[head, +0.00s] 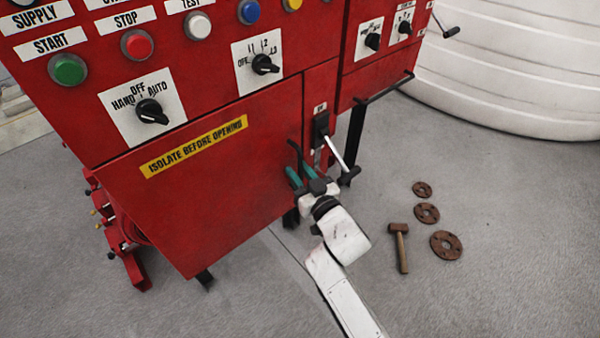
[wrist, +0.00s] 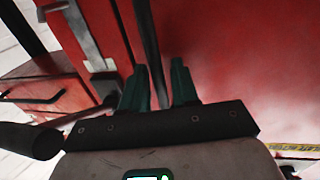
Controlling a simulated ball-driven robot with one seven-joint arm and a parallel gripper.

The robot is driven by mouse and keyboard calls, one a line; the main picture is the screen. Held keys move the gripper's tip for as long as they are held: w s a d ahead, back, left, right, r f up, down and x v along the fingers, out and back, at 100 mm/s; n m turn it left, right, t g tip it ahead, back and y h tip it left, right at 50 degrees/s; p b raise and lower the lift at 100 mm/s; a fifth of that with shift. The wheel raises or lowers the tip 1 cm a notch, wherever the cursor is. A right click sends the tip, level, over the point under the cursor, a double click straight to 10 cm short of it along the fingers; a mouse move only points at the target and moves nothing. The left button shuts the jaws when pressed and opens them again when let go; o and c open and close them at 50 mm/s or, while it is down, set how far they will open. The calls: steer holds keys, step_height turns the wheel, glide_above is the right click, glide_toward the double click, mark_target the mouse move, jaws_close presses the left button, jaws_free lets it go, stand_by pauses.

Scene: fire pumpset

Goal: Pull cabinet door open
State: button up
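The red cabinet door (head: 225,190) carries a yellow "ISOLATE BEFORE OPENING" label and looks closed, with no clear gap along its edge. Its dark bar handle (head: 294,151) is near the door's right edge. My gripper (head: 304,172) has green fingers and is at this handle. In the wrist view, the handle (wrist: 149,45) runs between the two fingers of my gripper (wrist: 159,66). The fingers are apart, with the bar nearer the left one and a visible gap to the right one. The lower part of the handle is hidden behind the gripper.
A metal lever with a black grip (head: 348,176) juts out just right of my gripper; its grip also shows in the wrist view (wrist: 36,141). A hammer (head: 399,245) and rusty flanges (head: 446,245) lie on the floor at right. A white tank (head: 510,70) stands behind.

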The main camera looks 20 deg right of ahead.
steer(key=shift+c, duration=0.3)
jaws_close()
steer(key=shift+s, duration=0.15)
